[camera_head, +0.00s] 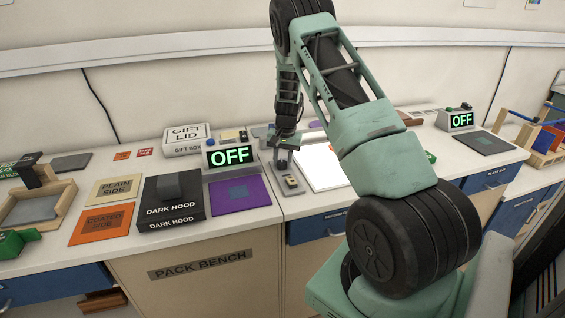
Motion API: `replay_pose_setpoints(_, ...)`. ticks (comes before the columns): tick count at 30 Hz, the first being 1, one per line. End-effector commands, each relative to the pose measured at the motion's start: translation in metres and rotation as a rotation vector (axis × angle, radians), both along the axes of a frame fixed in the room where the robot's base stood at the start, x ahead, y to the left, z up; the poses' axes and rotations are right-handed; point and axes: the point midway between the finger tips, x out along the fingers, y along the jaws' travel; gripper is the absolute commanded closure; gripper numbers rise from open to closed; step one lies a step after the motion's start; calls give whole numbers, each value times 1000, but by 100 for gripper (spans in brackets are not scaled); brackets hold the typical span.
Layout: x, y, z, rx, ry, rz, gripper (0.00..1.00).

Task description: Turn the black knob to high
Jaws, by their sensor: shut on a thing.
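A small yellowish part (291,182) shows on the panel just in front of the gripper.
Left of the panel are an OFF display (230,155), a purple mat (225,198) and a DARK HOOD box (172,205). A white lit plate (322,166) lies just right. A second OFF display (460,120) stands far right. A gift box (187,138) is behind.

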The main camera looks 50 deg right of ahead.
Motion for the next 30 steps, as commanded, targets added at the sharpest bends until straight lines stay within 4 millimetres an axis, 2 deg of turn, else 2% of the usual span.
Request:
replay_pose_setpoints(14,1,-1,1,-1,-2,17,91)
replay_pose_setpoints(15,1,-1,1,-1,-2,17,66)
replay_pose_setpoints(17,1,-1,1,-1,-2,16,49)
replay_pose_setpoints(18,1,-1,1,-1,-2,16,46)
replay_pose_setpoints(26,0,0,1,-1,-2,16,46)
replay_pose_setpoints(30,0,-1,10,-1,-2,17,46)
